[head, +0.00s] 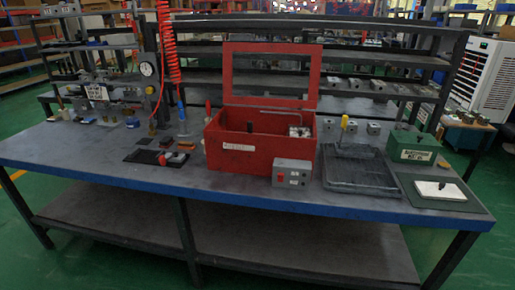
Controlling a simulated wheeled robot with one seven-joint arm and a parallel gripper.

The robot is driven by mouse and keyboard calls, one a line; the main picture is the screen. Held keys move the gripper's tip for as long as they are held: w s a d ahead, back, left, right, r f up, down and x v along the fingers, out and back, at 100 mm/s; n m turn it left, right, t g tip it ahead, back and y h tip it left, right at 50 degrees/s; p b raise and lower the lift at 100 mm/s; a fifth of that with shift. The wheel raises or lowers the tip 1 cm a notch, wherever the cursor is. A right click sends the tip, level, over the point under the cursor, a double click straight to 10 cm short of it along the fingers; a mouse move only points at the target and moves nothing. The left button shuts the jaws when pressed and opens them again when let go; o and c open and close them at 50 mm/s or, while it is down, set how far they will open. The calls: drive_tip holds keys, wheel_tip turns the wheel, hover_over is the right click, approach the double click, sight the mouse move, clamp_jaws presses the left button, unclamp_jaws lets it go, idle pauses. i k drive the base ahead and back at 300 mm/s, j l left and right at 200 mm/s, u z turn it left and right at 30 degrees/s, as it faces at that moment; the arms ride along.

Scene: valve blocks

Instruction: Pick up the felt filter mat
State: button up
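I cannot tell for certain which flat piece is the felt filter mat. A white flat pad (432,190) with a small dark object on it lies on a dark green sheet (475,204) at the bench's right end. At left centre, a black flat piece (145,156) lies on the bench, with a smaller dark piece (144,141) behind it and brown blocks (177,159) beside it. My gripper is not in view.
The long bench (240,192) has a blue front edge. An open red box (245,153), a grey switch box (292,173), a black tray (357,172) and a green box (413,146) stand on it. A red coiled hose (168,45) hangs at left. The bench's front left is clear.

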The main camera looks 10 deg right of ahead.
sight(295, 132)
drive_tip(key=i+j+z, duration=0.15)
drive_tip(key=z, duration=0.3)
drive_tip(key=i+j+z, duration=0.2)
drive_tip(key=z, duration=0.3)
drive_tip(key=i+j+z, duration=0.1)
drive_tip(key=j+z, duration=0.15)
drive_tip(key=z, duration=0.2)
